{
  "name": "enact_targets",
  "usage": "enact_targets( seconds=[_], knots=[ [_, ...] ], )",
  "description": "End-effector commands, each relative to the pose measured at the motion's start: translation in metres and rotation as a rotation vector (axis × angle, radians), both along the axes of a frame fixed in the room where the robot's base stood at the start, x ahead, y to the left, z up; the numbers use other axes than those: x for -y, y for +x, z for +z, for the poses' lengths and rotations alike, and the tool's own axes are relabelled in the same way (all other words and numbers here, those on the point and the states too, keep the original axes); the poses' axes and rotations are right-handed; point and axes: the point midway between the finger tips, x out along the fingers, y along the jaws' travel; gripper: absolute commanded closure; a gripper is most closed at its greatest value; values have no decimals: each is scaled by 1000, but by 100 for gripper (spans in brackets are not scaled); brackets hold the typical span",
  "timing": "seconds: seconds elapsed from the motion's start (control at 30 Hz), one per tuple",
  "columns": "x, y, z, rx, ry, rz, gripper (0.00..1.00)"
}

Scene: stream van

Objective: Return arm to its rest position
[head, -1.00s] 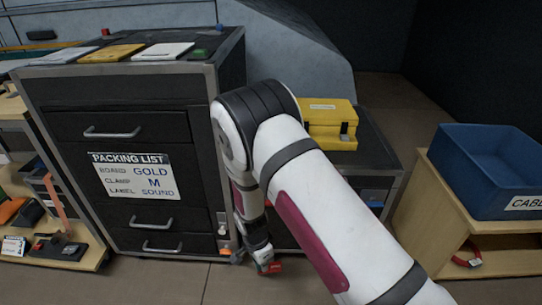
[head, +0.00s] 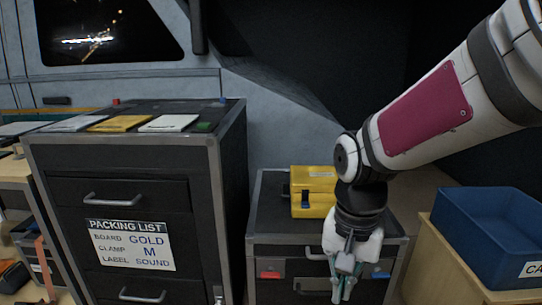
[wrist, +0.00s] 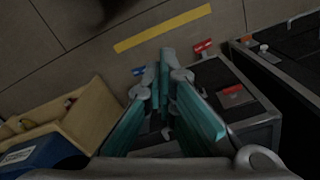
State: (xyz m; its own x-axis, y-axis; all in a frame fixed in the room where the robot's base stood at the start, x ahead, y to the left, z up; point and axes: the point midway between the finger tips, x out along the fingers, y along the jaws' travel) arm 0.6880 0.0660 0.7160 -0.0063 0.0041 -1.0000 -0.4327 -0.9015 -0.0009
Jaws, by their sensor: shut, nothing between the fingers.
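My gripper (head: 342,288) hangs fingers-down in the head view, in front of the low black case (head: 262,212) that carries a yellow box (head: 318,178). Its teal fingers are together with nothing between them. In the wrist view the gripper (wrist: 160,75) points down toward the floor, beside the case with red latches. My white arm with a maroon panel comes in from the upper right and bends down at the wrist.
A tall black drawer cabinet (head: 235,180) with a packing list (head: 130,245) stands at left, with flat boards (head: 112,123) on top. A blue bin (head: 490,235) sits on a wooden shelf (head: 428,262) at right. A yellow floor strip (wrist: 163,28) shows in the wrist view.

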Motion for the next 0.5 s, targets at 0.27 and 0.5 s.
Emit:
enact_targets(
  seconds=[0.27, 0.5],
  knots=[
    [39, -87, 51, 15, 8, 164, 100],
    [57, -156, 66, 21, 4, 293, 100]
  ],
)
